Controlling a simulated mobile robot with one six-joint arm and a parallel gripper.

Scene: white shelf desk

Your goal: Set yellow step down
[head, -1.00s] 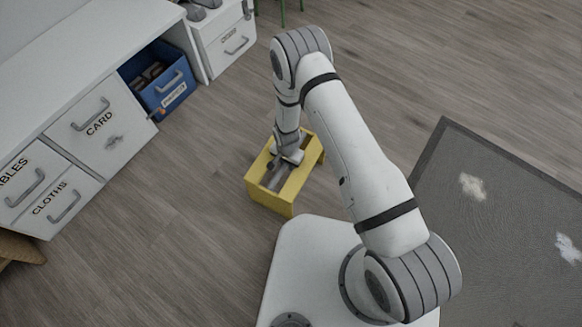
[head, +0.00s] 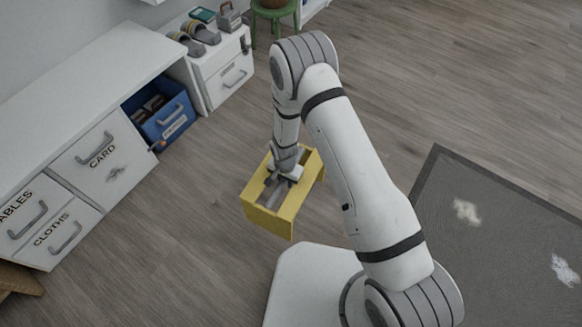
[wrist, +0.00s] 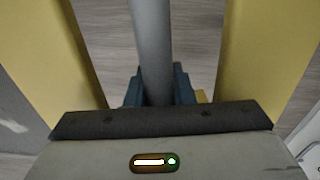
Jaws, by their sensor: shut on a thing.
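The yellow step (head: 270,222) is a box-like stool with an open top and a grey bar running along its middle. It is in front of my base in the head view, over the wood floor. My gripper (head: 277,186) reaches down into its top and is shut on the grey bar. In the wrist view, the grey bar (wrist: 152,45) runs between the dark fingers of my gripper (wrist: 155,88), with the step's yellow sides (wrist: 265,55) to left and right. I cannot tell whether the step's feet touch the floor.
A white desk (head: 75,85) with labelled drawers stands at the left, with a blue bin (head: 165,118) in its opening. A green stool (head: 274,14) is at the back. A dark mat (head: 500,230) with white patches lies at the right. Wood floor around the step is clear.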

